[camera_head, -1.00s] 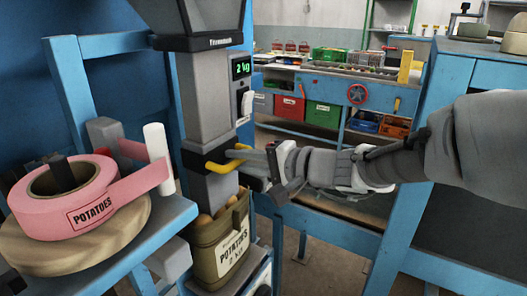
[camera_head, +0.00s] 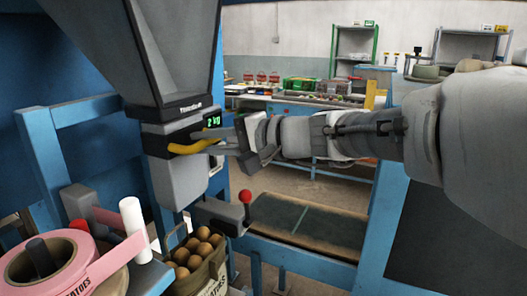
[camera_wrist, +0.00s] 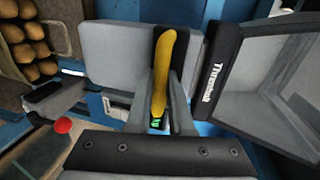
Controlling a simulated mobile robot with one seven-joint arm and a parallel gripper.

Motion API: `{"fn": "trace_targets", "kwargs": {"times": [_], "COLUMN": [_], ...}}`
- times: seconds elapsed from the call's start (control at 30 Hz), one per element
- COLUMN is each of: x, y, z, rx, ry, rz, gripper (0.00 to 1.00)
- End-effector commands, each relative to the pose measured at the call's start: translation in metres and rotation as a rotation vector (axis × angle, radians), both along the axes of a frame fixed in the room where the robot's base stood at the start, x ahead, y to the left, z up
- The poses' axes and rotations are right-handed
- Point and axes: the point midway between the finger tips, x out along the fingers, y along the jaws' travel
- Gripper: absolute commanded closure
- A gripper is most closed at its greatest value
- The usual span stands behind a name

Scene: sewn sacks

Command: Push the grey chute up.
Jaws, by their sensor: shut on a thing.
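The grey chute (camera_head: 178,178) hangs under a grey hopper (camera_head: 155,50), with a dark collar around it and a yellow handle (camera_head: 190,147) on its front. My gripper (camera_head: 222,140) comes from the right and is shut on the yellow handle. The wrist view shows the handle (camera_wrist: 162,75) upright between my two fingers. The chute (camera_wrist: 112,55) shows left of the handle there. Below the chute's lower end, apart from it, stands an open sack of potatoes (camera_head: 208,280); its potatoes (camera_head: 195,250) show at the top.
A lever with a red knob (camera_head: 245,197) stands beside the sack, below my gripper. A pink label roll (camera_head: 45,265) and a white cylinder (camera_head: 135,228) are at the lower left. A green display (camera_head: 213,121) reads 2 kg. A bench with bins stands behind.

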Motion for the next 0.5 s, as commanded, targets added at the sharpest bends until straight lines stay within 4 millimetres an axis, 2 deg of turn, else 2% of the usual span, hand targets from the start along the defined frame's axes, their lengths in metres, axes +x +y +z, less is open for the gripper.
{"fn": "trace_targets", "kwargs": {"times": [0.03,0.37,0.4,0.5], "x": [0.0002,0.0005,0.0004,0.0004], "y": [0.0006,0.0006,0.0007,0.0005], "z": [0.0063,0.0091,0.0092,0.0087], "rx": [0.005,0.009,0.009,0.008], "ry": [-0.006,-0.008,-0.008,-0.007], "rz": [0.0,-0.001,-0.001,-0.001], "gripper": [1.0,1.0,0.77,0.59]}}
